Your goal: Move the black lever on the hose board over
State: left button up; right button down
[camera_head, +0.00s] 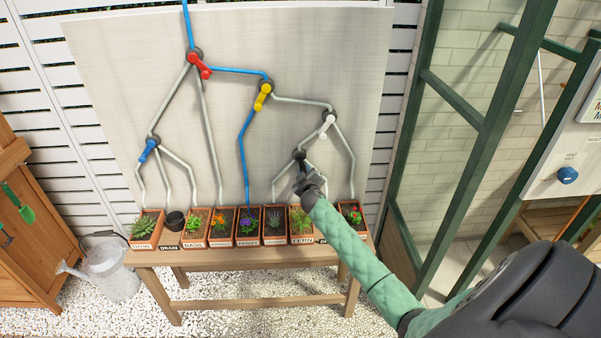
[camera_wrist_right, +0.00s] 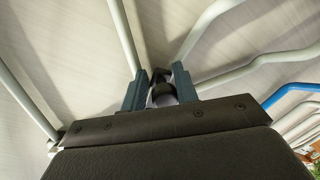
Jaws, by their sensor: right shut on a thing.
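The hose board (camera_head: 125,60) is a pale upright panel with grey and blue hoses and several coloured levers. The black lever (camera_head: 299,155) is at the lower right of the board, below the white lever (camera_head: 328,121). My right gripper (camera_head: 303,175) reaches up to it from the lower right and hides its lower part. In the right wrist view, the black lever (camera_wrist_right: 162,92) sits between the two finger tips, and the gripper is shut on it. My left gripper is not in view.
Other levers are red (camera_head: 202,69), yellow (camera_head: 262,98) and blue (camera_head: 148,150). Grey hoses run close on both sides of my gripper. Labelled planters (camera_head: 221,241) stand in a row on a wooden table (camera_head: 200,257) below. A green frame (camera_head: 455,100) stands at right.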

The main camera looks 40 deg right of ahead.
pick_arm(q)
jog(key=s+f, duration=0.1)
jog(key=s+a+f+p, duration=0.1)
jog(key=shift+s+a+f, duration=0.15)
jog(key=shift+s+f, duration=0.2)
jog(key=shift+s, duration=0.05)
pick_arm(e)
jog(key=n, duration=0.1)
jog(key=d+r+n, duration=0.1)
jog(key=s+n, duration=0.1)
jog(key=n, duration=0.1)
jog(key=shift+d+r+g+h, duration=0.25)
jog(key=shift+d+g+h, duration=0.05)
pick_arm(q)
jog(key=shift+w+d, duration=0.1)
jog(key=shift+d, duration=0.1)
